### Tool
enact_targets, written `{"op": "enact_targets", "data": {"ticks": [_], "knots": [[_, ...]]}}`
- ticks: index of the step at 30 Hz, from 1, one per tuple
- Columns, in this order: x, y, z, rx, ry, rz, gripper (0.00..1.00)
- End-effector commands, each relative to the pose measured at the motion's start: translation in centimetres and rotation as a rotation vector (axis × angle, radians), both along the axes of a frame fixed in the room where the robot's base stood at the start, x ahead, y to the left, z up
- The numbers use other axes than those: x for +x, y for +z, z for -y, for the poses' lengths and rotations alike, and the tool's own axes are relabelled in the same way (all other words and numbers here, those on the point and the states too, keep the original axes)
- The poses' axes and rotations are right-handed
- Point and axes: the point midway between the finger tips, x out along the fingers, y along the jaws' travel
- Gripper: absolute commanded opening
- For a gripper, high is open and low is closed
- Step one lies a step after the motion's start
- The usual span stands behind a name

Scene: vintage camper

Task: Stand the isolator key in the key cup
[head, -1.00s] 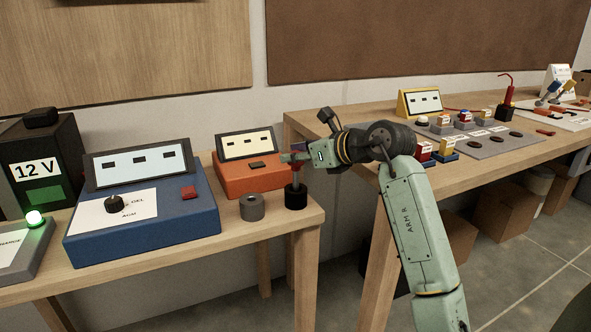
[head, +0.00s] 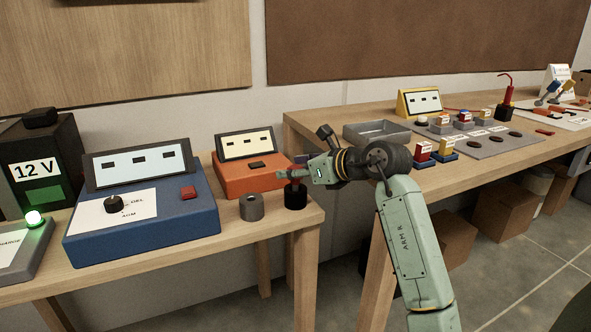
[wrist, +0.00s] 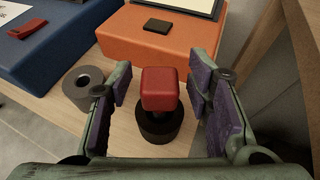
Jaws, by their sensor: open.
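The grey cylinder (head: 252,207) has an open dark hole. My gripper (wrist: 162,92) is open, with its purple-padded fingers on either side of the red head, apart from it. In the head view my gripper hides most of the key.
An orange box (head: 235,182) with a tilted panel stands just behind the holder. A blue box (head: 150,228) is to the left. A second table (head: 470,172) at right holds a grey tray (head: 376,133) and several small switches. A gap separates the tables.

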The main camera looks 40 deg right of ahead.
Motion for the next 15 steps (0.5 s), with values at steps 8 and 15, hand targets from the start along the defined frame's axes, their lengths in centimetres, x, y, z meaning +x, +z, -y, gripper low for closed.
{"op": "enact_targets", "data": {"ticks": [8,15], "knots": [[0.0,0.4,0.0,0.000,0.000,0.000,0.46],[-3.5,1.7,0.6,-0.002,-0.003,0.002,0.46]]}}
